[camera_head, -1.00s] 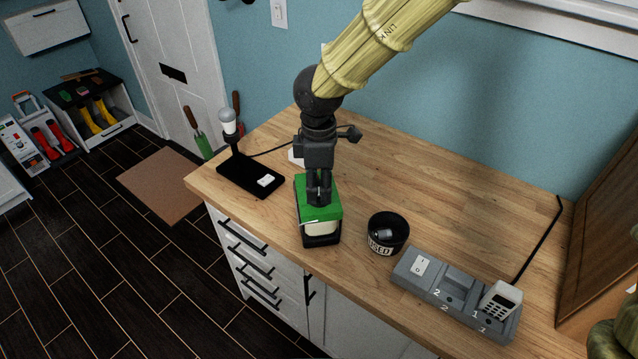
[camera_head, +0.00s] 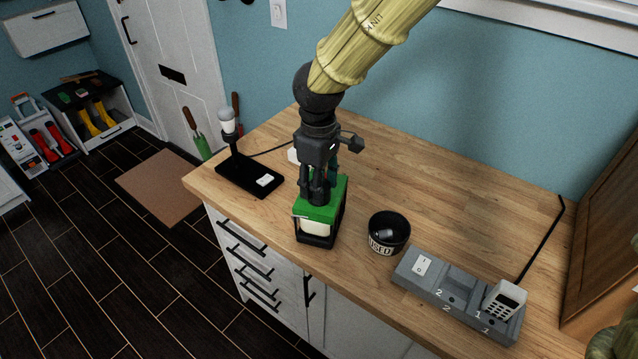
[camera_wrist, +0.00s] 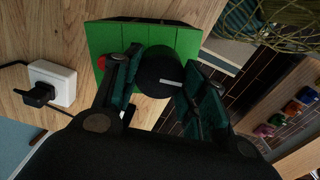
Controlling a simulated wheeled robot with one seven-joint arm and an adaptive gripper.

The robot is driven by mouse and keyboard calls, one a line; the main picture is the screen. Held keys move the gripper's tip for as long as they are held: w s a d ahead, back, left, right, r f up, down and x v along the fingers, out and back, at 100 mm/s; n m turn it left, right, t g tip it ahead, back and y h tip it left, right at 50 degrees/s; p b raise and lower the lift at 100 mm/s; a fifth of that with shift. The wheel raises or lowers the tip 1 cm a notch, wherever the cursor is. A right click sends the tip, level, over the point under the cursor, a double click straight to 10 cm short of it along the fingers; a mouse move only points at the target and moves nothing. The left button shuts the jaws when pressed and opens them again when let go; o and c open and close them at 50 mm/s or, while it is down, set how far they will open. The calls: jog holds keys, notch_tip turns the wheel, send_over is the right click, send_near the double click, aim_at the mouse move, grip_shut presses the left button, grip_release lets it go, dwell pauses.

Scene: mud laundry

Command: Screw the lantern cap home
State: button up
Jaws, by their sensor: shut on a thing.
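The lantern (camera_head: 315,229) stands upright on the wooden counter, with a green top, a dark frame and a pale body. In the wrist view its green top (camera_wrist: 185,38) lies under a round black cap (camera_wrist: 158,70) with a white mark line. My gripper (camera_head: 316,194) points down from above and is shut on the cap, one finger on each side. In the head view the fingers mostly hide the cap. I cannot tell how far down the cap sits.
A black cup marked USED (camera_head: 388,234) stands close right of the lantern. A grey numbered dock (camera_head: 458,294) holds a white handset (camera_head: 505,299). A black lamp base (camera_head: 250,176) is at the left counter edge. Clear counter lies behind the cup.

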jog(key=shift+f, duration=0.15)
jog(key=shift+d+f+m+b, duration=0.1)
jog(key=shift+m+b, duration=0.35)
jog(key=shift+m, duration=0.45)
jog(key=shift+s+m+b, duration=0.1)
jog(key=shift+m+b, duration=0.2)
jog(key=shift+m, duration=0.4)
jog(key=o, duration=1.2)
jog(key=shift+r, duration=0.2)
jog(key=c, duration=0.4)
jog(key=shift+r, duration=0.15)
